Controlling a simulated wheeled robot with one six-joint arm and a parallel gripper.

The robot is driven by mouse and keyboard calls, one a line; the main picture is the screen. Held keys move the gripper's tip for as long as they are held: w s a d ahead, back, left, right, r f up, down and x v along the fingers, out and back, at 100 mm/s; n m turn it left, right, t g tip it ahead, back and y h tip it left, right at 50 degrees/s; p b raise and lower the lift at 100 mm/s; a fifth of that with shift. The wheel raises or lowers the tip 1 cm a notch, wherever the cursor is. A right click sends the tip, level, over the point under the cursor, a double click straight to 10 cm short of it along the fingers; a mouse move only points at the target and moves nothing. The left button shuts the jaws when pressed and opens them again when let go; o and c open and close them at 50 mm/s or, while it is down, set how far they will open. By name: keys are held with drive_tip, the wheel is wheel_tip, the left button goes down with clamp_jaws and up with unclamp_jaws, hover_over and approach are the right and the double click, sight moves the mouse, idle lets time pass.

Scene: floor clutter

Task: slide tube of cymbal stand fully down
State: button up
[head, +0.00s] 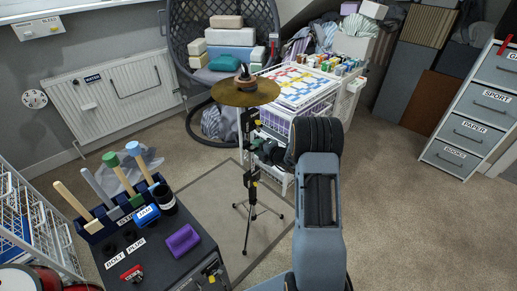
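The cymbal stand (248,191) stands upright on a grey-brown mat in the middle of the head view. A brass-coloured cymbal (248,93) sits level at its top, and its thin tripod legs spread on the mat. Dark clamps with yellow marks show on the upper and middle parts of the tube. My arm reaches in from the lower right, and my dark gripper (255,148) is at the tube's right side, between these clamps. The fingers are small and dark against the tube. I cannot tell whether they close on it.
A dark cabinet (185,262) with coloured-handled tools stands at the front left. A white wire-drawer trolley (290,119) is close behind the stand. A hanging chair (226,50) is at the back. Open carpet (395,195) lies to the right, before labelled drawers (470,131).

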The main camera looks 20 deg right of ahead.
drive_tip(key=shift+w, duration=0.1)
drive_tip(key=shift+c, duration=0.3)
clamp_jaws()
